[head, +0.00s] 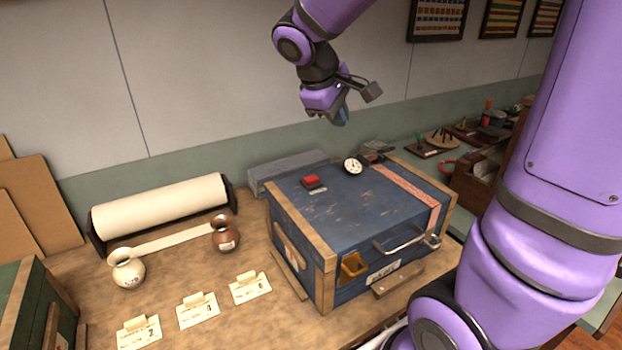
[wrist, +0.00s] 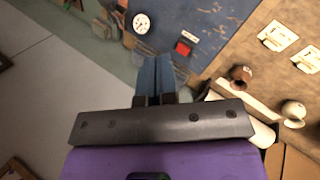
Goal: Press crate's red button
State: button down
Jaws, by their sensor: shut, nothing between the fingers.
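A blue crate (head: 345,215) with wooden corner posts stands on the workbench. Its red button (head: 311,181) sits on the top face near the back left; the button also shows in the wrist view (wrist: 183,48). A round white dial (head: 353,166) is on the crate top to the right of the button, and it shows in the wrist view (wrist: 142,23). My gripper (head: 341,116) is in the air above the back edge of the crate, apart from the button. In the wrist view its blue fingers (wrist: 154,72) are together and empty.
A paper roll (head: 160,205), a white vase (head: 127,270) and a brown vase (head: 225,234) stand left of the crate. Small label cards (head: 197,310) lie in front of them. A grey block (head: 288,170) lies behind the crate. The space above the crate is clear.

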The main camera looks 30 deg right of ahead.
aim_at(311, 179)
jog(key=w+d+f+n+h, duration=0.2)
jog(key=w+f+n, duration=0.3)
jog(key=w+f, duration=0.5)
jog(key=w+h, duration=0.1)
jog(key=w, duration=0.3)
jog(key=shift+d+f, duration=0.2)
jog(key=shift+f, duration=0.15)
jog(key=shift+f, duration=4.4)
jog(key=shift+f, duration=0.1)
jog(key=shift+f, duration=0.3)
jog(key=shift+f, duration=0.5)
jog(key=shift+r, duration=0.95)
